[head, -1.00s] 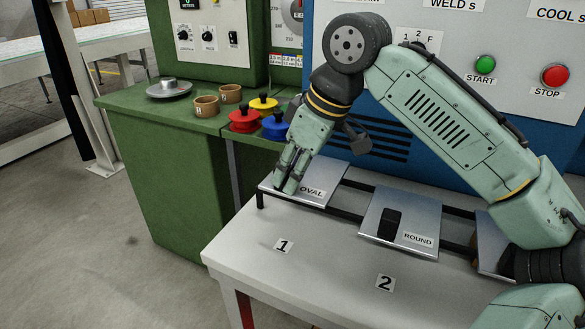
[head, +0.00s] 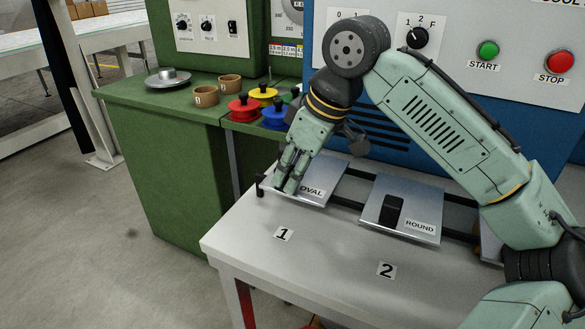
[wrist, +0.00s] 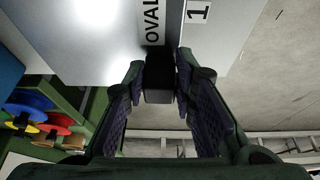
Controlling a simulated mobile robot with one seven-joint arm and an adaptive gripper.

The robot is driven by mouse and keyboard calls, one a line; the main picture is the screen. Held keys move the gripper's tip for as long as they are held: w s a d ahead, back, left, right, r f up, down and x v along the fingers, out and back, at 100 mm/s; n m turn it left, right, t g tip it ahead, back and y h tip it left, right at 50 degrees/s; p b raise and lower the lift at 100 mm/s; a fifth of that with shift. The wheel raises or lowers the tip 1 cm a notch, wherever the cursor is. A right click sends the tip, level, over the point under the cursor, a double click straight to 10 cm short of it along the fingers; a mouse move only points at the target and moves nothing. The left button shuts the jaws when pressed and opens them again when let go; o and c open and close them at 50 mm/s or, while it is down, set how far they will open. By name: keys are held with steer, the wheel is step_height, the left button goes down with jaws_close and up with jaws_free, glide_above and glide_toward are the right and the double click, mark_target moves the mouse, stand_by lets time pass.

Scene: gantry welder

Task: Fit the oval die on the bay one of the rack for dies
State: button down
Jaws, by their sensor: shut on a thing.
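The oval die is a silver plate (head: 334,178) labelled OVAL, at the bay marked 1 (head: 283,233), the left end of the rack. It lies tilted over the rack's dark rails (head: 350,203); I cannot tell whether it is fully seated. My gripper (head: 287,186) is shut on its black handle, which the fingers mostly hide in the head view.
The round die (head: 420,200) lies in the bay marked 2 (head: 386,270), close to the right. A green bench (head: 130,100) at the left holds brown rings (head: 206,96) and red (head: 243,110), yellow and blue knobbed pieces. A blue panel (head: 375,135) stands behind the rack.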

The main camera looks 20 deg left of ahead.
steer(key=shift+f, duration=0.1)
steer(key=shift+s+f, duration=0.1)
steer(key=shift+f, duration=0.3)
steer(key=c, duration=1.2)
jaws_free()
steer(key=shift+s+a+b, duration=0.1)
steer(key=shift+b, duration=0.2)
steer(key=shift+c, duration=0.2)
